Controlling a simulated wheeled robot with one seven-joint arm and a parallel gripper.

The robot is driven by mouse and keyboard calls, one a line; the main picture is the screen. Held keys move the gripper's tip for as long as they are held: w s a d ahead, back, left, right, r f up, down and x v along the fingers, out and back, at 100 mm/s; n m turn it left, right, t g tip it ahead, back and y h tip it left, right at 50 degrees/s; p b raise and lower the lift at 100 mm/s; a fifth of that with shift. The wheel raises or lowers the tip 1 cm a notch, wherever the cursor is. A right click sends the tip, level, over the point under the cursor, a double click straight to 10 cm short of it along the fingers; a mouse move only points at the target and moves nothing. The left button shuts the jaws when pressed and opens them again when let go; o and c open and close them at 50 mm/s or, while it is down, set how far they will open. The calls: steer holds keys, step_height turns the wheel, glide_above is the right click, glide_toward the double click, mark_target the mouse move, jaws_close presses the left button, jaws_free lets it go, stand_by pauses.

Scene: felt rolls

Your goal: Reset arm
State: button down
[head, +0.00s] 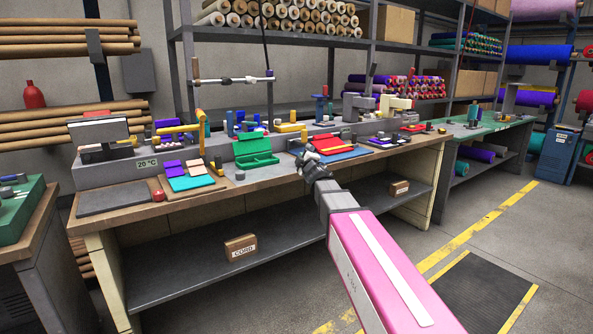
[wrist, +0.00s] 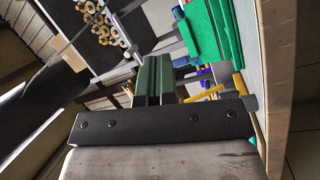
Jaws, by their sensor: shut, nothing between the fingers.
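My arm (head: 385,270), with a pink link and a white strip, reaches from the lower right of the head view toward the workbench (head: 230,196). My gripper (head: 306,160) is at its end, in front of the bench's front edge or just over it; the exact gap cannot be told. In the wrist view my gripper (wrist: 153,62) shows two dark green fingers side by side, shut and holding nothing. The wrist view is tilted strongly, with the bench's things beyond the fingers.
A green open box (head: 256,160) stands left of my gripper, and a blue mat (head: 350,154) lies to its right. Felt squares (head: 190,182) and a monitor (head: 98,130) are farther left. A cardboard box (head: 240,247) sits on the lower shelf.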

steer(key=s+d+f+m+g+h, duration=0.25)
steer(key=s+d+f+m, duration=0.2)
steer(key=f, duration=0.35)
steer(key=s+d+f+m+g+h, duration=0.25)
steer(key=d+f, duration=0.25)
steer(key=f, duration=0.3)
steer(key=s+d+f+m+g+h, duration=0.2)
steer(key=s+d+f+m+g, duration=0.25)
steer(key=f, duration=0.35)
steer(key=s+d+f+m+g+y, duration=0.1)
steer(key=s+f+m+g, duration=0.1)
steer(key=s+f+g, duration=0.2)
steer(key=s+d+f+m+g+y, duration=0.1)
steer(key=s+f+m+g, duration=0.2)
steer(key=s+f, duration=0.7)
steer(key=s+g, duration=0.2)
steer(key=s, duration=0.5)
steer(key=shift+s, duration=0.15)
